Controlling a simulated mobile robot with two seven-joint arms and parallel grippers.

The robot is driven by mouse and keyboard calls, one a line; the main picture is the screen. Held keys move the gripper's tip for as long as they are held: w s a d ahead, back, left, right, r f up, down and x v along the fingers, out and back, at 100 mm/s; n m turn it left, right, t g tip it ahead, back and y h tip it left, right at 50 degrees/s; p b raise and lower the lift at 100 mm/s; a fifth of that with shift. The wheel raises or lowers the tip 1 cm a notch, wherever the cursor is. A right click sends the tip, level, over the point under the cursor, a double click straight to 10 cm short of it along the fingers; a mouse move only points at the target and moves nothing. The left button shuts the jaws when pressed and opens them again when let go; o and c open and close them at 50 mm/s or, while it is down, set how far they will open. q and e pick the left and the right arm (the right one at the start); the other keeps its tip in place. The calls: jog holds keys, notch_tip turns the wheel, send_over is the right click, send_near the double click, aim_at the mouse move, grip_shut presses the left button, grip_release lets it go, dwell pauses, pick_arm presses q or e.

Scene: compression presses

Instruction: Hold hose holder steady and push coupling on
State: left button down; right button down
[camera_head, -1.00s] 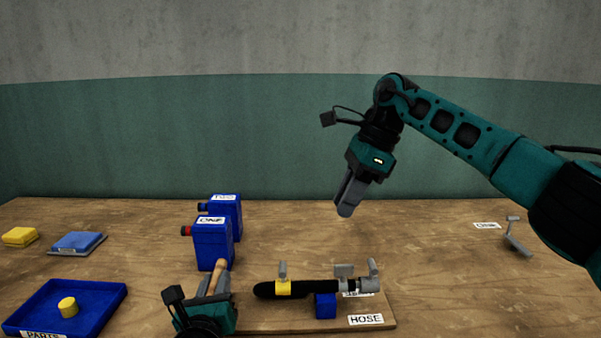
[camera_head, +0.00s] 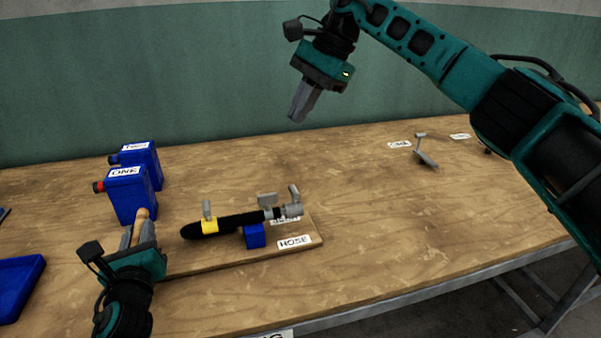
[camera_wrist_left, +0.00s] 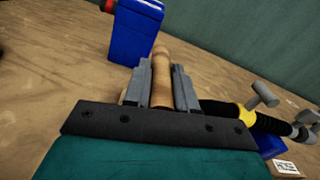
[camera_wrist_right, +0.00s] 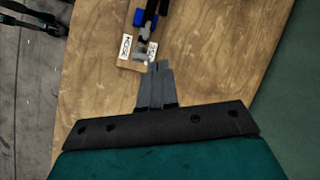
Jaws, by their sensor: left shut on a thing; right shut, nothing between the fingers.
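The hose holder is a wooden board (camera_head: 205,262) labelled HOSE, with a blue block (camera_head: 254,236) on it. A black hose (camera_head: 240,222) lies along it, with a yellow band (camera_head: 210,227) at its left part and a grey coupling (camera_head: 292,209) with an upright lever at its right end. My left gripper (camera_head: 138,228) is shut on a tan wooden handle (camera_wrist_left: 161,75), left of the hose's end. My right gripper (camera_head: 298,112) is shut and empty, high above the table behind the hose. In the right wrist view its closed fingers (camera_wrist_right: 156,85) point toward the board's labelled end.
Blue canisters labelled ONE (camera_head: 129,194) and TWO (camera_head: 147,160) stand behind my left gripper. A blue tray (camera_head: 18,285) is at the left edge. A grey lever piece (camera_head: 426,152) lies at the back right near white labels. The table's right half is mostly clear.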

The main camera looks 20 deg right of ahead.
pick_arm(q)
jog(key=shift+r, duration=0.15)
pick_arm(e)
jog(key=s+d+f+n+t, duration=0.1)
jog(key=d+f+n+t, duration=0.1)
jog(key=d+f+n, duration=0.3)
jog(key=n+t, duration=0.1)
jog(key=n, duration=0.7)
send_near(293, 203)
notch_tip(293, 203, down, 3)
jog(key=w+d, duration=0.3)
jog(key=shift+s+a+f, duration=0.1)
jog(key=shift+a, duration=0.85)
jog(key=shift+s+a+f, duration=0.1)
jog(key=shift+a+f, duration=0.05)
jog(key=shift+a, duration=0.8)
jog(key=shift+a, duration=0.1)
